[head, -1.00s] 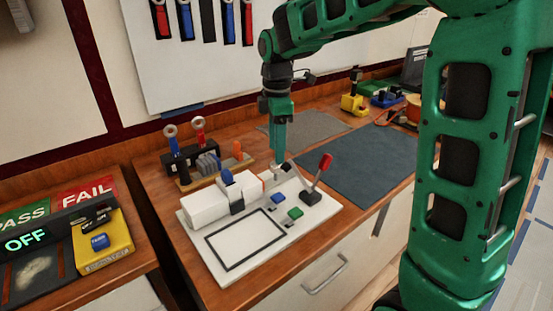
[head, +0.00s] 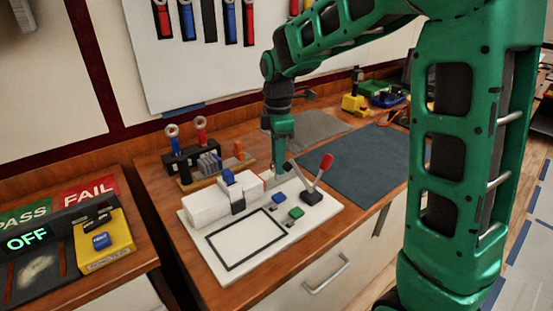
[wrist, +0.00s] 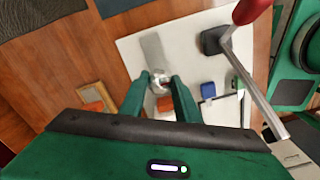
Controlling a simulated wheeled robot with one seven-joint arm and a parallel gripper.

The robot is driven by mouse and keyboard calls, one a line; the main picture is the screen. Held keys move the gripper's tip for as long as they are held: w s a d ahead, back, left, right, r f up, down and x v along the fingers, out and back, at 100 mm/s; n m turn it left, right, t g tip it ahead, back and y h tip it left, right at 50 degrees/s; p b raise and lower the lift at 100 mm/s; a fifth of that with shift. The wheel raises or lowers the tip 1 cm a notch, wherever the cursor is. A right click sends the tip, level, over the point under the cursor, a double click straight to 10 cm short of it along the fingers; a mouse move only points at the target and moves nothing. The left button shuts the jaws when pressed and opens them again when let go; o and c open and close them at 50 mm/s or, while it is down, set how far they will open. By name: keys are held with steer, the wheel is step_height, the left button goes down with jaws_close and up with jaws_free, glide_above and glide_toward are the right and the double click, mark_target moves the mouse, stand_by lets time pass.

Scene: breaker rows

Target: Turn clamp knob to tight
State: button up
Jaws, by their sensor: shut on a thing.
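A small silver round knob (wrist: 159,81) shows between my fingertips in the wrist view, and I take it for the clamp knob. My gripper (wrist: 158,91) is shut on it, one green finger on each side. In the head view my gripper (head: 278,168) points down at the back of a white board (head: 272,266), beside the right end of a white block (head: 208,203). The fingers hide the knob there. I cannot read any tight marking.
A red-handled lever (head: 326,162) rises from the board close to my gripper's right. Blue (head: 279,197) and green (head: 296,212) buttons lie in front. A tool rack (head: 196,160) stands behind left. A dark mat (head: 345,163) lies flat to the right.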

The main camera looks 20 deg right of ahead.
steer(key=shift+w+d+r+m, duration=0.1)
steer(key=shift+w+m, duration=0.05)
steer(key=shift+m, duration=0.15)
steer(key=m, duration=0.6)
steer(key=shift+r, duration=0.1)
steer(key=m, duration=0.7)
steer(key=shift+m, duration=0.3)
steer(key=m, duration=0.5)
steer(key=shift+a, duration=0.25)
steer(key=m, duration=0.5)
steer(key=shift+a+m, duration=0.2)
steer(key=shift+m, duration=0.1)
steer(key=o, duration=1)
